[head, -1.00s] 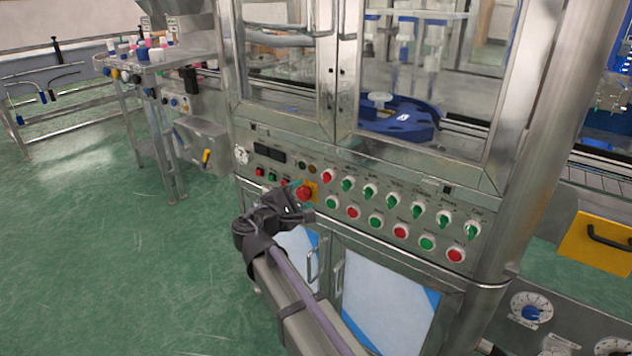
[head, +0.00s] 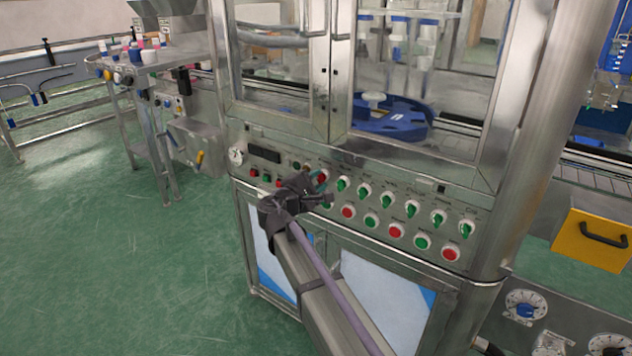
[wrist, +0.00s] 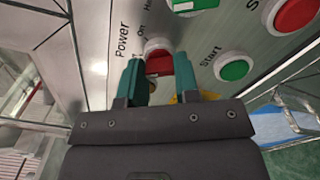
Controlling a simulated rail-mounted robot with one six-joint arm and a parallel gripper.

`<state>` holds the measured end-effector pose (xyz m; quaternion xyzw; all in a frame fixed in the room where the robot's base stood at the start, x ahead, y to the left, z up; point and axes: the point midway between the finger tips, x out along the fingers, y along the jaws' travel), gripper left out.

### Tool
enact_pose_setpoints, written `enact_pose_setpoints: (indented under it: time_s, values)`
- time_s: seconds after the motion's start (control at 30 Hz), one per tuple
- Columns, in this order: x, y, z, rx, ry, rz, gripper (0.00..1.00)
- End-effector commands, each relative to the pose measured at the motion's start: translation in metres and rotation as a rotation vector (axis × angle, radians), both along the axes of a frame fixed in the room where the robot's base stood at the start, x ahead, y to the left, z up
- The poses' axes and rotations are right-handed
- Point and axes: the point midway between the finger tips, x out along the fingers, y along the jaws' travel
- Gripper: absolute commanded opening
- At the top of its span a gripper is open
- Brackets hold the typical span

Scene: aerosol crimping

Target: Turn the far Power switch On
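The far Power switch (wrist: 159,64) has a red knob in a white ring, on the steel panel beside the printed words "Power" and "On". In the head view the red switch (head: 322,176) is at the left end of the upper row, partly covered by my gripper. My gripper (wrist: 160,75) has its two teal fingers apart, one on each side of the red knob, with no clear squeeze on it. Its dark body and fingers also show in the head view (head: 321,184), close to the panel. I cannot tell whether the fingers touch the knob. Its exact pointing direction is partly hidden.
A green Start button (wrist: 234,68) and a red button (wrist: 297,12) are close to the fingers. Green selector switches (head: 388,200) continue rightward along the panel (head: 480,205). A yellow guard shows partly behind the fingers. Open green floor (head: 110,270) lies to the left.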

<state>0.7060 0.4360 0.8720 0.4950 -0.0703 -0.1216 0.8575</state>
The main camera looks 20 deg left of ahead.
Motion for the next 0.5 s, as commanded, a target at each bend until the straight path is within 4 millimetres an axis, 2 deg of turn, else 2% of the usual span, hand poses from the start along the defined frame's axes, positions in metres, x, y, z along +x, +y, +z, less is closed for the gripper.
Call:
enact_pose_setpoints:
  time_s: [0.03, 0.23, 0.5]
  values:
    - [-0.0001, 0.0000, 0.0000, 0.000, 0.000, 0.000, 0.24]
    - [-0.0001, 0.0000, 0.0000, 0.000, 0.000, 0.000, 0.06]
    - [-0.0002, 0.0001, 0.0000, 0.025, -0.007, 0.000, 0.06]
